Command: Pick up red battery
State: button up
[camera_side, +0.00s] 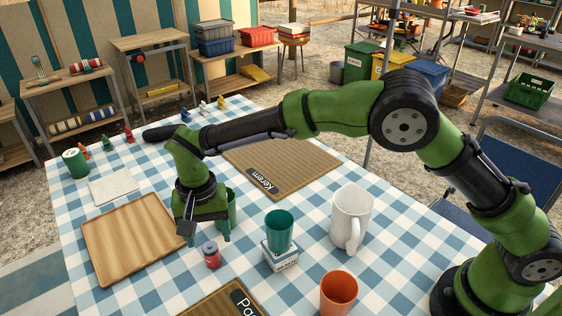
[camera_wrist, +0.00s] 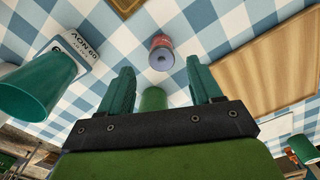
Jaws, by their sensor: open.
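The red battery (camera_side: 212,256) is a short red cylinder with a grey-blue top, standing upright on the blue-and-white checked cloth. It also shows in the wrist view (camera_wrist: 160,42), beyond and roughly between my fingertips. My gripper (camera_side: 208,238) points down with its fingers open and empty. In the side view it is just behind the battery, and in the wrist view (camera_wrist: 161,80) nothing sits between the fingers at their tips. I cannot tell the exact gap between fingertips and battery.
A wooden board (camera_side: 130,238) lies left of the battery. A teal cup (camera_side: 279,230) stands on a small white box (camera_side: 280,258) to the right. A green cup (camera_side: 229,212) is close behind my gripper. A white mug (camera_side: 351,215) and orange cup (camera_side: 338,294) stand further right.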

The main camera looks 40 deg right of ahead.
aim_at(209, 246)
notch_tip(209, 246, down, 5)
jog(key=shift+a+f, duration=0.1)
jog(key=shift+a, duration=0.05)
jog(key=shift+c, duration=0.3)
grip_shut()
